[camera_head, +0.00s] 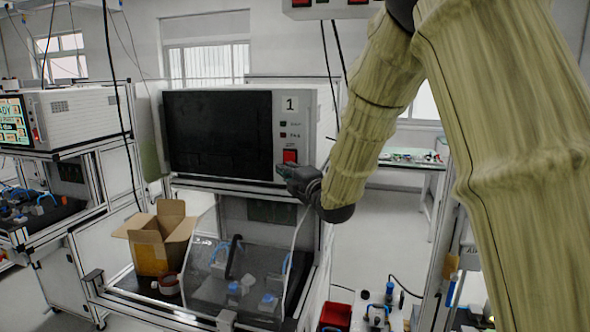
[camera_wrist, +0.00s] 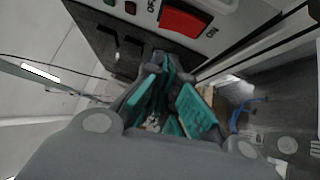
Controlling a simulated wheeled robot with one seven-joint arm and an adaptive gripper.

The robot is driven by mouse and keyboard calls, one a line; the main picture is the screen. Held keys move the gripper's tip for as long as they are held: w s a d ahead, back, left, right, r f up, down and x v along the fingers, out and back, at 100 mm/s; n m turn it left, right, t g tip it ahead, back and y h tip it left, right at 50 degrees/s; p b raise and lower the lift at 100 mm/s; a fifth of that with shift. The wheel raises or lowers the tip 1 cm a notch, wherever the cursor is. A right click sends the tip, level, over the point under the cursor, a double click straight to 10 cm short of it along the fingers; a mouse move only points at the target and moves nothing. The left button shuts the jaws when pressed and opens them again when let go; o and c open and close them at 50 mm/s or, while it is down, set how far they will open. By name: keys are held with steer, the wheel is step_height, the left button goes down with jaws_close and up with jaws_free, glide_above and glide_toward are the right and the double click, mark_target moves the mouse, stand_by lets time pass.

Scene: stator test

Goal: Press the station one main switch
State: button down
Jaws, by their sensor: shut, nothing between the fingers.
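The station one unit (camera_head: 220,133) is a white box with a black screen and a label "1". Its red main switch (camera_head: 290,156) is at the lower right of its front panel. The switch also shows large at the top of the wrist view (camera_wrist: 186,20). My gripper (camera_head: 284,171) is just below the switch in the head view, close to the panel. In the wrist view, my gripper (camera_wrist: 168,62) has teal finger pads and is shut and empty, with its tips below the switch. I cannot tell whether the tips touch the panel.
Below the unit are an open cardboard box (camera_head: 160,237) and a clear slanted cover (camera_head: 238,278) over blue-handled fixtures. A neighbouring station with a lit screen (camera_head: 14,121) is at left. A red bin (camera_head: 336,316) is at the lower right. Cables hang nearby.

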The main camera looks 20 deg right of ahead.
mark_target(289, 160)
steer(key=shift+w+d+r+p, duration=0.1)
steer(key=shift+w+d+p, duration=0.3)
steer(key=shift+w, duration=0.5)
steer(key=shift+w+d+r+p, duration=0.1)
steer(key=shift+w+d+p, duration=0.1)
steer(key=shift+w+p, duration=0.5)
steer(key=shift+w+d+r+p, duration=0.1)
steer(key=shift+w+d+p, duration=0.2)
steer(key=shift+w, duration=0.75)
